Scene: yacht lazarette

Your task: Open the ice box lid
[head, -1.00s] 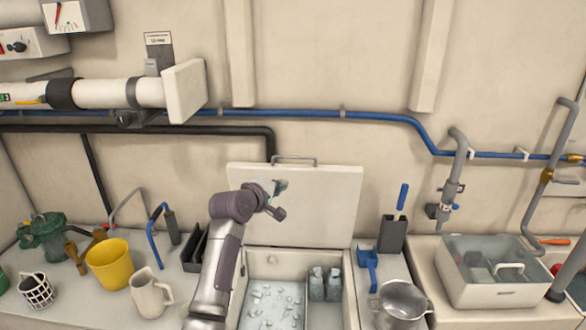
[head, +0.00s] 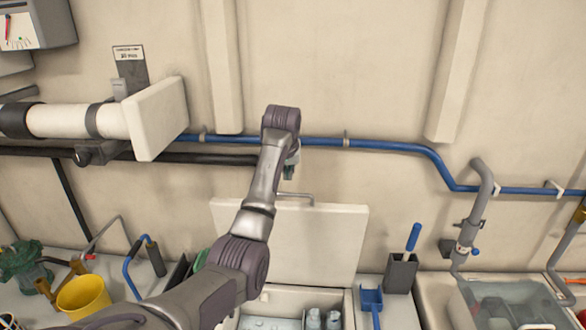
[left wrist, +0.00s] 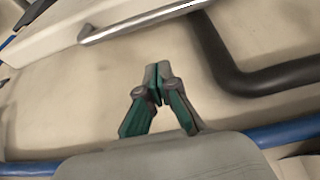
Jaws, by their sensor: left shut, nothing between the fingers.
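The ice box lid (head: 322,240) stands raised and near upright against the wall behind the ice box (head: 285,294). Its grey bar handle (head: 311,197) is at the top edge; the handle (left wrist: 140,22) also crosses the top of the left wrist view. My left gripper (head: 289,172) is just above the handle in the head view, partly hidden by my wrist. In the left wrist view its green-padded fingers (left wrist: 158,78) are together and empty, apart from the handle. My right gripper is in neither view.
A blue pipe (head: 380,145) and a black pipe run along the wall near my left gripper. A white panel (head: 158,118) on a pipe end is to the left. Ice and bottles (head: 322,319) show in the box. A blue-handled tool in a holder (head: 401,272) stands right.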

